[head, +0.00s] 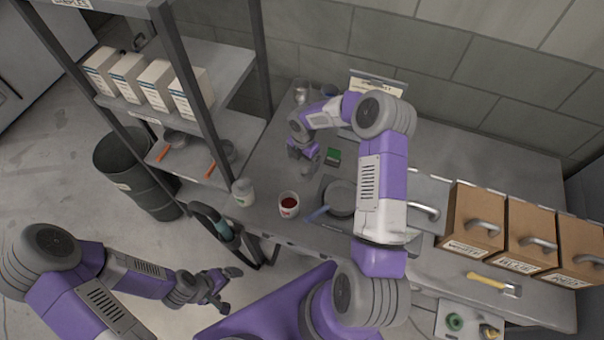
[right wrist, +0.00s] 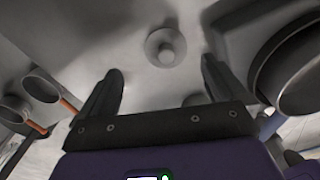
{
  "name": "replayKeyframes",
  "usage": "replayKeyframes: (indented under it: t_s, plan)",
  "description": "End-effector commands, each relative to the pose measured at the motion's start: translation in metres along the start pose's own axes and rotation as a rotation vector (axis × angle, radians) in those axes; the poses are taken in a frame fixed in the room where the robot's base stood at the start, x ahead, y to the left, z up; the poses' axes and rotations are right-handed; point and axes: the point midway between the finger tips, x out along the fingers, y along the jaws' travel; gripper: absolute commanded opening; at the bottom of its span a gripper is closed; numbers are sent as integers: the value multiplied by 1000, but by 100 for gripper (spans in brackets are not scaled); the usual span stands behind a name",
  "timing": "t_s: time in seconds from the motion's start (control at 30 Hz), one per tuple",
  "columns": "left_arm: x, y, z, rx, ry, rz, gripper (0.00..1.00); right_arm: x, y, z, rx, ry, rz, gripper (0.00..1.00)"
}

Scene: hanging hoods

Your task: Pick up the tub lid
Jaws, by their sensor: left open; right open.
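A pale round lid with a knob (right wrist: 166,47) lies on the grey surface in the right wrist view, beyond and between the spread fingertips of my right gripper (right wrist: 161,72). The fingers do not touch it. In the head view, my right gripper (head: 304,164) is over the back left of the workbench, open and empty; I cannot make out the lid there. An open white tub with red contents (head: 289,205) stands at the bench's front edge. My left gripper (head: 229,289) is open and empty, low in front of the shelf and bench.
A white jar (head: 243,192) stands left of the tub. A dark pan (head: 340,197) with a blue handle is right of it. A green-black box (head: 333,156) lies near my right gripper. Brown bins (head: 473,218) line the right. A shelf rack (head: 188,75) stands left.

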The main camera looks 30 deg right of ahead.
Motion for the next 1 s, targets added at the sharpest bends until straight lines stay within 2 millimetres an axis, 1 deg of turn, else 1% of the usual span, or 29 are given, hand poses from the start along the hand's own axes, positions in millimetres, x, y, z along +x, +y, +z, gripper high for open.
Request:
replayKeyframes:
  t_s: [0.03, 0.17, 0.4, 0.53, 0.73, 0.77, 1.0]
  plan:
    - [-1, 0, 0, 0, -1, 0, 98, 6, -1, 0, 2, 2, -2, 98]
    - [-2, 1, 1, 0, -1, 0, 98, 20, -3, 0, 1, 2, -3, 98]
    - [-3, 1, 0, 0, -1, 0, 98, 55, -5, -2, 1, 2, -1, 98]
    - [-3, 1, 0, 0, -1, 0, 98, 64, -5, -2, 2, 2, -1, 98]
    - [-3, 1, 0, 0, -1, 0, 98, 64, -5, -1, 2, 1, 0, 98]
    - [-3, 1, 0, 0, -1, 0, 98, 64, -5, -1, 2, 1, 0, 96]
    - [-3, 1, 0, 0, -1, 0, 98, 64, -5, -2, 2, 1, 0, 59]
